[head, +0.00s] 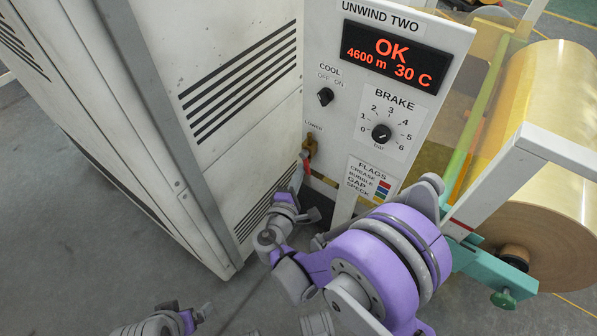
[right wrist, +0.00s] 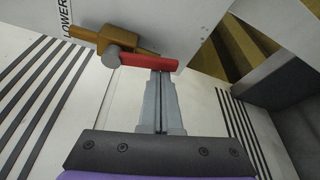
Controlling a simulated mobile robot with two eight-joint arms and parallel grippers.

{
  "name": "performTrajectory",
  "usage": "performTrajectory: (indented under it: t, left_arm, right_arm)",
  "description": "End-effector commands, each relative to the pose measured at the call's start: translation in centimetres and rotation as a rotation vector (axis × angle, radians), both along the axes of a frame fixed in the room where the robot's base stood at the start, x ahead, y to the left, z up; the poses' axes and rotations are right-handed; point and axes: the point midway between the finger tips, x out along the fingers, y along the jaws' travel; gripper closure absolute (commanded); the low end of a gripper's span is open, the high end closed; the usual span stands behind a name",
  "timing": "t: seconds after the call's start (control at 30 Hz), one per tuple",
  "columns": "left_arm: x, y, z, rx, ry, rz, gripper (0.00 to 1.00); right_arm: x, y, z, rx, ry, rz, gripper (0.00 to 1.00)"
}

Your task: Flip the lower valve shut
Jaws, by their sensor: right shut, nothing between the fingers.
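The lower valve is a brass fitting (head: 310,146) on the edge of the white panel, under a "LOWER" label; it also shows in the right wrist view (right wrist: 118,38). Its red lever (right wrist: 150,62) points right from a grey pivot in that view, roughly along the brass body. The lever (head: 307,167) hangs below the brass in the head view. My right gripper (right wrist: 160,76) is shut and empty, its tips at the lever's free end; contact cannot be told. In the head view it (head: 298,168) reaches up beside the lever. My left gripper (head: 200,315) is partly visible at the bottom; its jaws are unclear.
The panel (head: 340,120) carries a display (head: 393,57), a cool switch (head: 325,97) and a brake dial (head: 381,134). A large cabinet (head: 220,140) with vents stands close on the left. A big roll (head: 560,120) is on the right. Grey floor is clear at lower left.

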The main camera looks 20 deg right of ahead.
Motion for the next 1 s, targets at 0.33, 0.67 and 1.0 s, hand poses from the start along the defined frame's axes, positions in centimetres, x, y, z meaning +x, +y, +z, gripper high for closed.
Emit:
performTrajectory:
  t: [0.33,0.67,1.0]
  left_arm:
    - [-0.1,0.0,1.0,0.000,-0.002,0.000,0.00]
    - [-0.3,0.0,2.3,0.000,-0.006,0.000,0.00]
    - [-0.5,0.0,3.6,0.000,-0.010,0.000,0.00]
  right_arm:
    - [-1.0,-0.8,0.4,-0.123,0.159,-0.002,1.00]
    - [-2.3,-1.8,1.1,-0.316,0.406,-0.002,1.00]
    - [-3.3,-2.6,2.3,-0.514,0.661,-0.001,1.00]
